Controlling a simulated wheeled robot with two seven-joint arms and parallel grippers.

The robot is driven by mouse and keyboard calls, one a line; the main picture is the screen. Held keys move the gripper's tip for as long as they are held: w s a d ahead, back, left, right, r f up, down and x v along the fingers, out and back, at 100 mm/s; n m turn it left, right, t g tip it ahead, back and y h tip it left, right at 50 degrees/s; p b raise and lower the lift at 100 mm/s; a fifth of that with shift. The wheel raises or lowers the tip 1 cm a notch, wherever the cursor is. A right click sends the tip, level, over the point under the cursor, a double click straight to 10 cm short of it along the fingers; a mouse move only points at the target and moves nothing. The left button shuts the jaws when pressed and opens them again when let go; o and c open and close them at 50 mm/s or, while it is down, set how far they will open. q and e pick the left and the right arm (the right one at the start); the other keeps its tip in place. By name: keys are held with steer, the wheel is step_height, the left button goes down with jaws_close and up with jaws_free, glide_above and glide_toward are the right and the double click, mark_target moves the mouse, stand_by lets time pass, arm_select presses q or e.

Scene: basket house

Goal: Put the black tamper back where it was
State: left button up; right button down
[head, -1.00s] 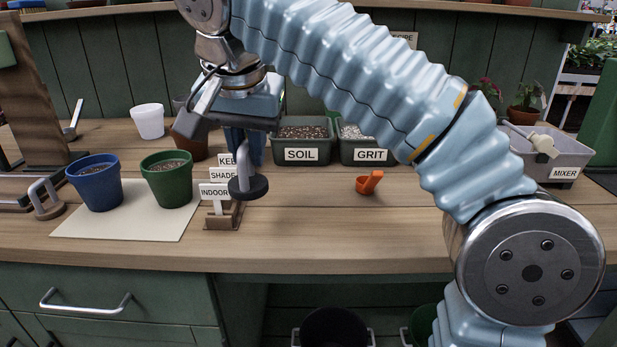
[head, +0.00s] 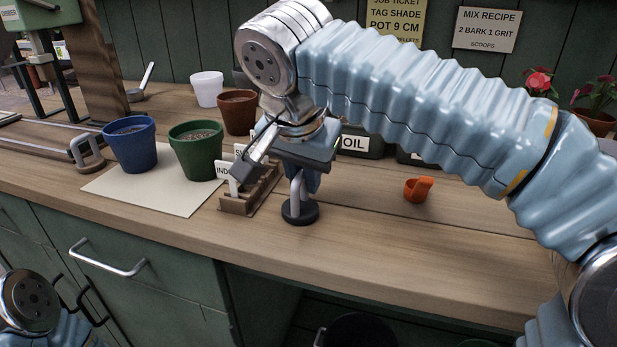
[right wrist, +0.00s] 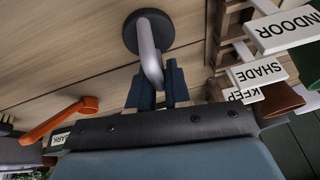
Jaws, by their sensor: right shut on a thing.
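The black tamper has a round black disc (head: 300,212) and a grey metal handle. My right gripper (head: 301,178) is shut on the handle and holds it upright, disc down, just right of the wooden label rack (head: 240,205). In the right wrist view the tamper disc (right wrist: 147,28) lies beyond the blue fingertips (right wrist: 158,88), with the handle between them. The disc is at or very near the bench top; I cannot tell whether it touches. My left gripper is not in view; only part of my left arm shows at lower left.
The green pot (head: 196,152) and blue pot (head: 131,145) stand on a pale mat (head: 155,192). A terracotta pot (head: 238,112) and white pot (head: 207,88) stand behind. An orange scoop (head: 416,189) lies right of the tamper. Bench space between them and in front is clear.

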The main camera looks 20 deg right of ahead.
steer(key=shift+f, duration=0.1)
steer(key=c, duration=1.1)
jaws_free()
steer(key=shift+r, duration=0.35)
steer(key=p+v, duration=0.2)
steer(key=v, duration=0.9)
steer(key=shift+s+a+r+p, duration=0.15)
steer(key=shift+r+p, duration=0.15)
